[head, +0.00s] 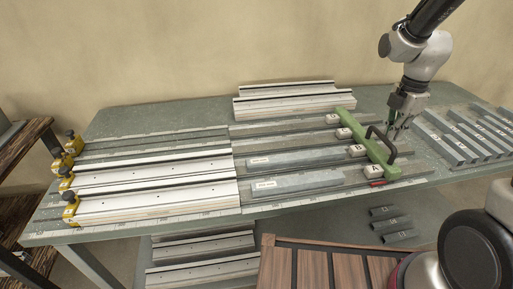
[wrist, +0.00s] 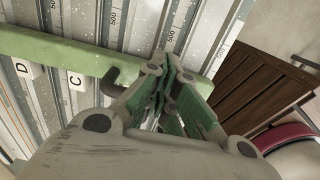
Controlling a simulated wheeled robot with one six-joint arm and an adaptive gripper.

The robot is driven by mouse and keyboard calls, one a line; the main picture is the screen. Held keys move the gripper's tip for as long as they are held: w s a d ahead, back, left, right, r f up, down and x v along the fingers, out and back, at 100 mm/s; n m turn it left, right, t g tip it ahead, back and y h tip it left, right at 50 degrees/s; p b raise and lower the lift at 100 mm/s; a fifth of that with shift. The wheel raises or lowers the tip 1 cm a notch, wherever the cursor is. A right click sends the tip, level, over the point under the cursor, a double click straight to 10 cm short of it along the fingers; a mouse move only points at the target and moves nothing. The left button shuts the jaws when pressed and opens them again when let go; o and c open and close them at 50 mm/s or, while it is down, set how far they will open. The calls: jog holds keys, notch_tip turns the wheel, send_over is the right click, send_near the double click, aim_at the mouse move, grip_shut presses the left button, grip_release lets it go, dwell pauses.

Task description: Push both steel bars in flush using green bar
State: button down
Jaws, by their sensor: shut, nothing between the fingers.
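The green bar (head: 363,142) lies across the right ends of the channels, with a dark arched handle (head: 384,141) and several lettered white blocks along its left side. Two grey steel bars, the far one (head: 300,159) and the near one (head: 300,180), lie in channels left of the green bar, each with a white label. My gripper (head: 393,118) is shut and empty, beside the handle. In the wrist view the green bar (wrist: 50,50) runs behind the closed fingertips (wrist: 163,75), and the handle (wrist: 115,76) is just left of them. Contact with the handle cannot be told.
White profiles (head: 150,200) with yellow clamps (head: 70,197) fill the bench's left side. More profiles (head: 290,104) stand at the back. Several grey bars (head: 455,140) lie at the right. A slatted wooden surface (head: 325,270) is in front, below the bench.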

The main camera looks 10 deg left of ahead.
jog(key=s+a, duration=0.3)
jog(key=a, duration=0.8)
jog(key=s+a, duration=0.4)
jog(key=a, duration=0.7)
jog(key=s+a, duration=0.3)
jog(key=a, duration=0.8)
jog(key=shift+s, duration=0.4)
dwell(1.1)
jog(key=shift+s+a, duration=0.15)
jog(key=shift+a, duration=0.45)
dwell(0.3)
notch_tip(320, 180, up, 7)
jog(key=d, duration=0.1)
jog(key=shift+w+d, duration=0.2)
dwell(0.8)
